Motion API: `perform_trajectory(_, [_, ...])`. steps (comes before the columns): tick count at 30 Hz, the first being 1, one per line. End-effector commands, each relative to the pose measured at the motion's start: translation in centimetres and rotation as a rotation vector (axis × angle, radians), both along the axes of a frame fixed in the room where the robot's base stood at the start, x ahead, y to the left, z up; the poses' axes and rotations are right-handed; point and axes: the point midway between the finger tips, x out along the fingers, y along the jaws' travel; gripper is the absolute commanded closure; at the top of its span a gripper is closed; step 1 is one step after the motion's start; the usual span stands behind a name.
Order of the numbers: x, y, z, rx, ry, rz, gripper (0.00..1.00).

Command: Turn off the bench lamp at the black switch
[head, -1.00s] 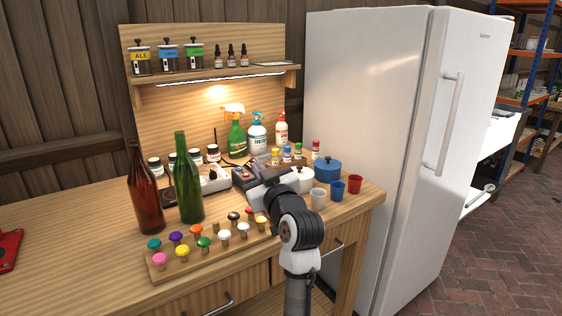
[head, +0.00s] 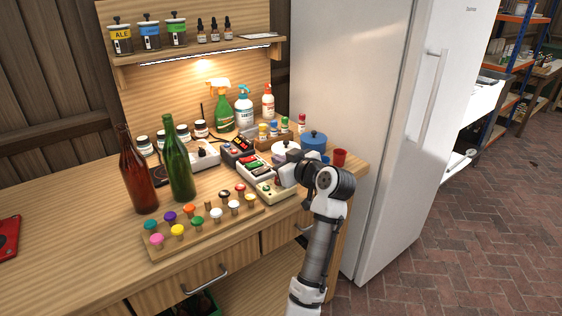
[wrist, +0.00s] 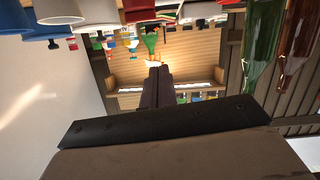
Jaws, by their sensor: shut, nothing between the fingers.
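The bench lamp (head: 205,55) is a bright strip under the shelf, lit and casting a warm glow on the back board. Several switch boxes stand on the bench: a dark box (head: 236,149), a box with red, green and white controls (head: 256,168), and a cream box (head: 276,190). I cannot tell which of their switches is the black one. My gripper (wrist: 158,75) is shut and empty in the wrist view, its dark fingers together. In the head view it is over the bench's right part, close to the cream box, with its fingertips largely hidden.
A brown bottle (head: 137,178) and a green bottle (head: 179,172) stand left of the boxes. A board of coloured knobs (head: 205,229) lies in front. A blue pot (head: 314,142) and a red cup (head: 340,157) are behind my gripper. The fridge (head: 345,90) stands at right.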

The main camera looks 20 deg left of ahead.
Motion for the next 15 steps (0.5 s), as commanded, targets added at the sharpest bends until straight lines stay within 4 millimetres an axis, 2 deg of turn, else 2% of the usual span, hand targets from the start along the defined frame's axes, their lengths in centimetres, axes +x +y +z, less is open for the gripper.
perform_trajectory(3, [1.6,2.2,-0.3,0.000,0.004,0.004,1.00])
perform_trajectory(10, [4.6,5.8,-1.5,0.001,0.003,0.002,1.00])
perform_trajectory(12, [4.6,5.3,-3.1,-0.001,0.006,0.000,1.00])
perform_trajectory(15, [4.7,5.2,-4.3,0.000,0.004,0.000,1.00])
